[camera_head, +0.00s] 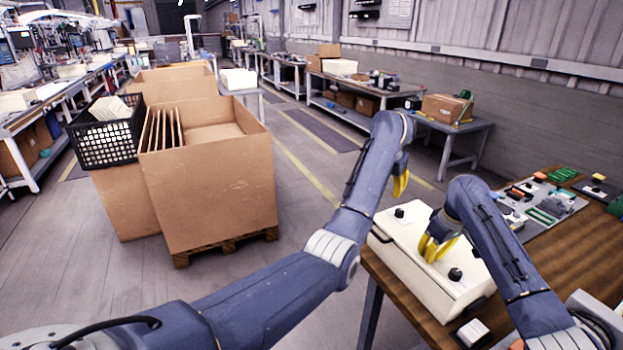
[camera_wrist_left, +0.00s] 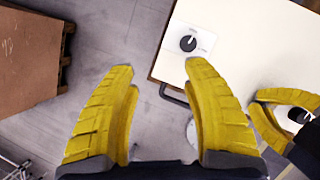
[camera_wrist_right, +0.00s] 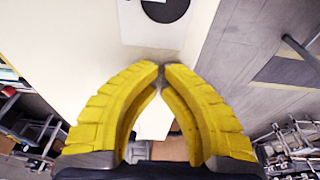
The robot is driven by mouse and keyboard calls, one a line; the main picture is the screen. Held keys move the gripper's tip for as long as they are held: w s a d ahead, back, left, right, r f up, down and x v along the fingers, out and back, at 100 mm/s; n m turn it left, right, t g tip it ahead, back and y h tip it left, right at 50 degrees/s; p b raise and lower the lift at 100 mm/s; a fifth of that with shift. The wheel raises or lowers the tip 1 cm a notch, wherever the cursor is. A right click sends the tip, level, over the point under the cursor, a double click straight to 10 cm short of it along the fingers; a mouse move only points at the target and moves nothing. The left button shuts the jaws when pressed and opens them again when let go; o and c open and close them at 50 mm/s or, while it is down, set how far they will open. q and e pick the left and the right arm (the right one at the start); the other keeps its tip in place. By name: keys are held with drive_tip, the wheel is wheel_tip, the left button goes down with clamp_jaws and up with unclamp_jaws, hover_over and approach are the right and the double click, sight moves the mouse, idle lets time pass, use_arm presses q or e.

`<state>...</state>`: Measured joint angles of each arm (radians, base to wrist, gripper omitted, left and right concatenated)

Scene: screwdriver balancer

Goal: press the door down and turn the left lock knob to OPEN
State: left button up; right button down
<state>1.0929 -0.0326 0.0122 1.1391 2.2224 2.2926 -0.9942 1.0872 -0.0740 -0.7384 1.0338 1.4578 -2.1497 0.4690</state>
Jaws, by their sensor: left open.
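A white box (camera_head: 410,262) with a lid-like door stands on the wooden table. The left lock knob (camera_head: 399,212), black on a white label, is at the box's far left end; it also shows in the left wrist view (camera_wrist_left: 188,43). A second black knob (camera_head: 455,274) is at the near end. My left gripper (camera_head: 401,188) is open and empty, apart from the left knob, which lies beyond its right fingertip in the left wrist view. My right gripper (camera_head: 431,250) is over the door between the knobs, fingertips together. I cannot tell whether it touches the door.
A board with tools and green parts (camera_head: 540,208) lies right of the box on the table (camera_head: 410,308). A small white block (camera_head: 472,332) is at the near edge. Large cardboard boxes (camera_head: 215,185) stand on the floor to the left.

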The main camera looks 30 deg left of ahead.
use_arm(q)
drive_tip(key=s+a+f+y, duration=0.1)
drive_tip(key=a+y, duration=0.5)
drive_tip(key=a, duration=0.7)
drive_tip(key=s+a+f+y, duration=0.2)
drive_tip(key=a+y, duration=0.4)
drive_tip(key=a, duration=0.6)
drive_tip(key=shift+a+f+y, duration=0.25)
drive_tip(key=shift+a+y, duration=0.1)
drive_tip(key=shift+y, duration=0.05)
